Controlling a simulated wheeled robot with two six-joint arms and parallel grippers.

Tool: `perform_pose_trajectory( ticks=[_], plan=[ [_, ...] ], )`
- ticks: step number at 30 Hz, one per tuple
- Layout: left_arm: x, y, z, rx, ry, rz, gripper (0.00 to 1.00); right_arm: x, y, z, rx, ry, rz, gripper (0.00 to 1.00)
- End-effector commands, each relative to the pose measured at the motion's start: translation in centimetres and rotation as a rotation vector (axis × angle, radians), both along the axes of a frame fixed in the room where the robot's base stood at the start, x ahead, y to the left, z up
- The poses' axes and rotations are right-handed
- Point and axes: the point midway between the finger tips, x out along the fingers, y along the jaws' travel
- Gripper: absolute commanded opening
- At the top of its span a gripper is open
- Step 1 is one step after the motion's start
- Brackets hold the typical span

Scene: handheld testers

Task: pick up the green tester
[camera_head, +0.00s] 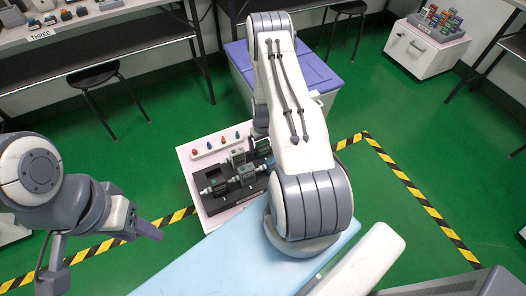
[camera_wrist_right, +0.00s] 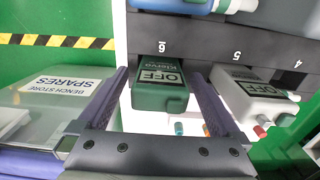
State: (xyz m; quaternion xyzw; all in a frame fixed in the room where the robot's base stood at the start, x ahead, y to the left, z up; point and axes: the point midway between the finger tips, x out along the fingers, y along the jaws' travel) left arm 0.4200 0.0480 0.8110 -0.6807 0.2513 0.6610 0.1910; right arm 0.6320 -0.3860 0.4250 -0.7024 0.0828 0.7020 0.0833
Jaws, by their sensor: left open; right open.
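In the right wrist view the green tester (camera_wrist_right: 160,94) lies at the slot marked 6 of a dark rack (camera_wrist_right: 200,52), its label reading OFF. My right gripper (camera_wrist_right: 157,76) is open, with one finger on each side of the green tester. Small gaps seem to show beside it; contact cannot be told. In the head view the right arm reaches over the rack (camera_head: 213,206), and its fingers are largely hidden. My left gripper (camera_head: 104,254) is open and empty at the left, away from the rack.
A pale grey tester (camera_wrist_right: 253,98) sits close by at slot 5. A blue tester (camera_wrist_right: 172,5) is beyond the rack's edge strip. A box labelled SPARES (camera_wrist_right: 60,86) is at the left. A purple-lidded crate (camera_head: 318,72) stands behind the rack. Green floor (camera_head: 400,150) is clear at right.

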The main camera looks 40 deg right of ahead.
Motion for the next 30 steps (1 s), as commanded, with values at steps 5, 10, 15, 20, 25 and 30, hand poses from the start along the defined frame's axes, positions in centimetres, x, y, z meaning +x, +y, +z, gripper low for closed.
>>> perform_pose_trajectory(
  ticks=[5, 10, 15, 20, 25, 30],
  plan=[
    [0.0, 0.0, 0.0, 0.000, 0.000, 0.000, 0.50, 0.0, 0.0, 0.1, 0.000, 0.000, 0.000, 0.69],
    [0.0, 0.0, 0.0, 0.000, 0.000, 0.000, 0.50, 0.0, 0.0, 0.1, 0.000, 0.000, 0.000, 0.05],
    [0.0, 0.0, 0.0, 0.000, 0.000, 0.000, 0.50, 0.0, 0.0, 0.1, 0.000, 0.000, 0.000, 0.06],
    [0.0, 0.0, 0.4, 0.000, 0.000, 0.000, 0.50, 0.1, -0.1, 1.2, -0.001, -0.002, 0.000, 0.06],
    [0.0, 0.0, 1.2, 0.000, 0.000, 0.000, 0.50, 0.1, -0.1, 4.6, -0.003, -0.003, 0.000, 0.06],
    [0.0, 0.0, 1.8, 0.000, 0.000, 0.000, 0.50, 0.1, -0.1, 7.8, -0.003, -0.002, 0.000, 0.06]
  ],
)
